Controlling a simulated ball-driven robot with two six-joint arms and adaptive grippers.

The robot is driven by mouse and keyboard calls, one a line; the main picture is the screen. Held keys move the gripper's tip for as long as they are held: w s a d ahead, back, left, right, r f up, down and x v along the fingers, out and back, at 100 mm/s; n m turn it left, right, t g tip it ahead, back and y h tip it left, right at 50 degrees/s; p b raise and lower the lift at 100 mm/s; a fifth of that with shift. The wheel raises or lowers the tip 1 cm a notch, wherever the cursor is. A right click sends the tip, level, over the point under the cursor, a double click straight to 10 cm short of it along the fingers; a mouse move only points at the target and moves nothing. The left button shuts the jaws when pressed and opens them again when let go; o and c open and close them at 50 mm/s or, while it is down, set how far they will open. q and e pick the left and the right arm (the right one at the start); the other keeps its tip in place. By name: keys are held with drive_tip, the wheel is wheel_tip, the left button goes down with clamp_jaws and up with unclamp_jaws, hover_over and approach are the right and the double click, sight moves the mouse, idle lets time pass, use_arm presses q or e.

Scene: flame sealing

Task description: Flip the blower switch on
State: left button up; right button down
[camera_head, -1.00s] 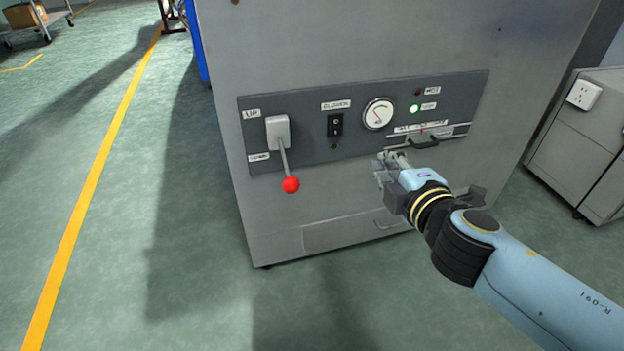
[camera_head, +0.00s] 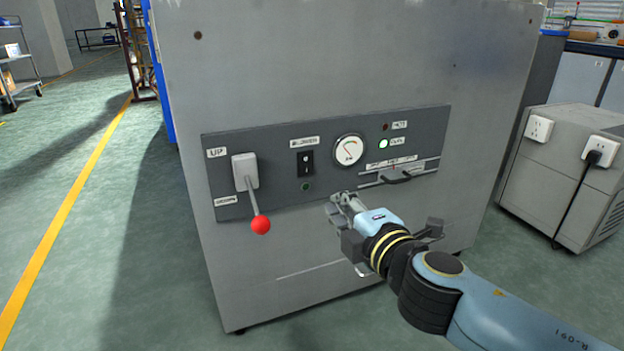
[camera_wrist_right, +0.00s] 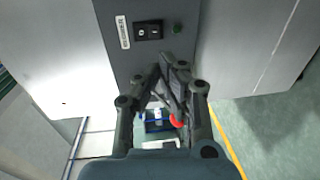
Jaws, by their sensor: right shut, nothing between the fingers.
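The black blower rocker switch (camera_head: 305,163) sits on the grey control panel (camera_head: 275,194), under a small label and above a small dark green lamp (camera_head: 305,187). The switch also shows near the top of the right wrist view (camera_wrist_right: 148,30). My right gripper (camera_head: 343,200) is shut and empty, below the gauge and to the lower right of the switch, apart from it. In the right wrist view its fingertips (camera_wrist_right: 170,68) are together, below the lamp. My left gripper is not in view.
A lever with a red ball (camera_head: 260,225) hangs down left of the switch. A round gauge (camera_head: 348,150) and a drawer-like handle (camera_head: 398,176) lie to its right. A socket box (camera_head: 565,175) stands at the right.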

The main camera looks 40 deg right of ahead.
sight(307, 174)
drive_tip(key=x, duration=1.1)
drive_tip(key=shift+w+f, duration=0.1)
drive_tip(key=shift+w, duration=0.1)
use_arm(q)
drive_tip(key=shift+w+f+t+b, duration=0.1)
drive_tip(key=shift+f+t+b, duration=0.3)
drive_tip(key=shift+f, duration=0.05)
use_arm(e)
drive_tip(key=shift+x, duration=0.75)
